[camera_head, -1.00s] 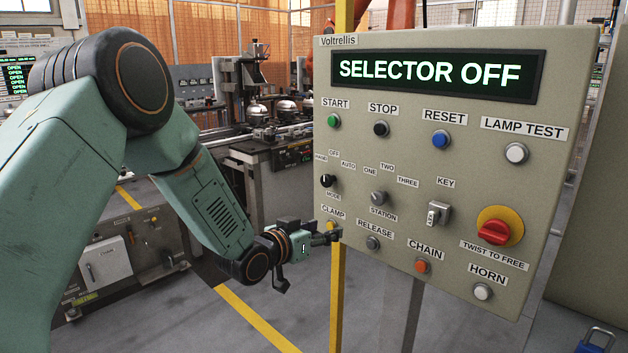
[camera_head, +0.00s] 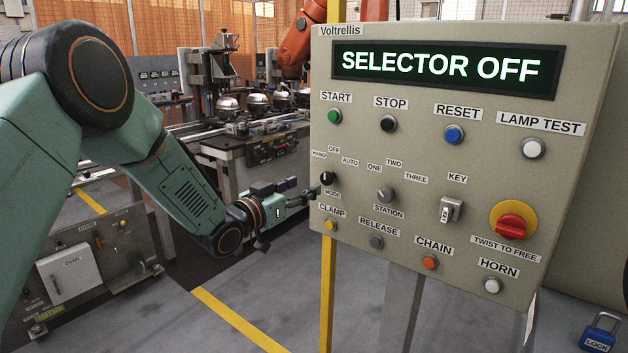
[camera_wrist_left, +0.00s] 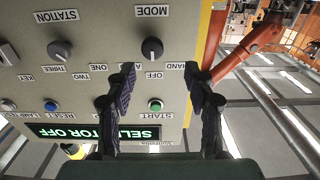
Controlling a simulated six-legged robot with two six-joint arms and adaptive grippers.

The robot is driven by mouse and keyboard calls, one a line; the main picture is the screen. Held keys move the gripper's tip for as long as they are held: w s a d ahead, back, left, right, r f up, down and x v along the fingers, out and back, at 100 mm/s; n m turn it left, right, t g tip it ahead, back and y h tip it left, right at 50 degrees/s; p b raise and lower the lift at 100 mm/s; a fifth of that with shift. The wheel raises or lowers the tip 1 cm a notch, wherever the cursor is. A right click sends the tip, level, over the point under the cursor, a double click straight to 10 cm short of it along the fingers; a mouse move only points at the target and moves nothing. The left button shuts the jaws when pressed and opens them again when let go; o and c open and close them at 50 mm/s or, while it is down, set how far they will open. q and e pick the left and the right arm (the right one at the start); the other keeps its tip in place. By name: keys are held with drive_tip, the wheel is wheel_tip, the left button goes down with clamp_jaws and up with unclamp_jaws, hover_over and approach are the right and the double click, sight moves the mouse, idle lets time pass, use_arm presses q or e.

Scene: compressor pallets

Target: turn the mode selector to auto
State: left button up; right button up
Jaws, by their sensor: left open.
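The mode selector (camera_head: 327,178) is a small black knob at the left edge of the beige control panel (camera_head: 440,150). Labels HAND, OFF and AUTO sit above it, and the display (camera_head: 445,68) reads SELECTOR OFF. My left gripper (camera_head: 312,192) is just left of the panel edge, close to the selector, open and empty. In the left wrist view the picture is upside down; the selector (camera_wrist_left: 152,48) shows beyond and between the open fingers of the left gripper (camera_wrist_left: 165,85), apart from them. My right gripper is in neither view.
The panel also carries the station knob (camera_head: 386,194), the key switch (camera_head: 450,210), the red emergency stop (camera_head: 511,227) and several push buttons. A yellow post (camera_head: 328,285) stands below the panel's left side. A blue lock (camera_head: 601,333) lies at lower right.

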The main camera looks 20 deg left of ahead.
sight(325, 178)
use_arm(q)
drive_tip(key=w+d, duration=0.1)
drive_tip(key=w, duration=0.1)
drive_tip(key=w+d, duration=0.2)
drive_tip(key=shift+w+d, duration=0.2)
drive_tip(key=shift+w, duration=0.15)
drive_tip(key=shift+w+a, duration=0.3)
drive_tip(key=shift+w, duration=0.25)
drive_tip(key=shift+w+d+r, duration=0.1)
drive_tip(key=shift+w+d, duration=0.15)
drive_tip(key=shift+d, duration=0.3)
drive_tip(key=shift+a, duration=0.4)
drive_tip(key=c, duration=0.3)
drive_tip(key=shift+d, duration=0.3)
drive_tip(key=c, duration=0.5)
drive_tip(key=shift+a, duration=0.1)
clamp_jaws()
